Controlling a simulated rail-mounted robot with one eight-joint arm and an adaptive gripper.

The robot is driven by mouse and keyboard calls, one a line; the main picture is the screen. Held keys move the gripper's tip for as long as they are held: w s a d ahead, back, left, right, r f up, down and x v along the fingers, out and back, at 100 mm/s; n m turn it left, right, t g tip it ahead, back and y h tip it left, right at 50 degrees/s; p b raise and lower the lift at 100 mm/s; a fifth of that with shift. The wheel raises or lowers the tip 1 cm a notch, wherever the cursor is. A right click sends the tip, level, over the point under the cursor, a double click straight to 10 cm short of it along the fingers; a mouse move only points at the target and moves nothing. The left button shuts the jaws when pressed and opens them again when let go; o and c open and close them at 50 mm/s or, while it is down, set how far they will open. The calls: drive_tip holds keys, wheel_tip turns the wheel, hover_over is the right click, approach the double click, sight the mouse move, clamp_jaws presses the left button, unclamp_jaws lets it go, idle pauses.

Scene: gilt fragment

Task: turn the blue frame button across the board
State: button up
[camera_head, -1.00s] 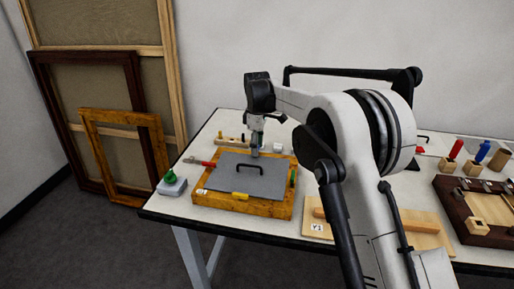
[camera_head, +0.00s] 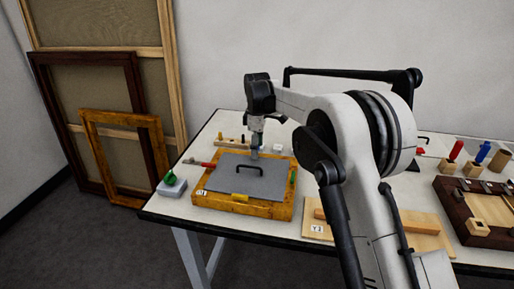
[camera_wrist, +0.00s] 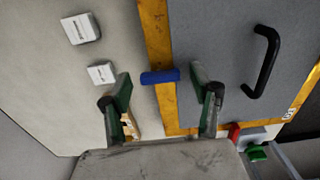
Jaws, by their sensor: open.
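The blue frame button (camera_wrist: 160,76) is a short bar on the gilt frame's far rail (camera_wrist: 156,35). In the wrist view it lies crosswise over the rail, its right end at or just over the edge of the grey board (camera_wrist: 215,40). My gripper (camera_wrist: 162,94) is open, with one finger on each side of the button in the picture and no visible contact. In the head view my gripper (camera_head: 254,152) is low over the far edge of the board and hides the blue button. The frame (camera_head: 240,207) lies flat on the table.
The board has a black handle (camera_head: 248,169). A yellow button (camera_head: 239,197), a green button (camera_head: 292,177) and a red piece (camera_head: 203,164) sit on other sides. White blocks (camera_wrist: 102,73) and a wooden rack (camera_wrist: 130,124) stand beyond the far rail. A grey block (camera_head: 171,188) stands left.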

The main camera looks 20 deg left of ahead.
wheel_tip(320, 180, up, 12)
idle(0.6)
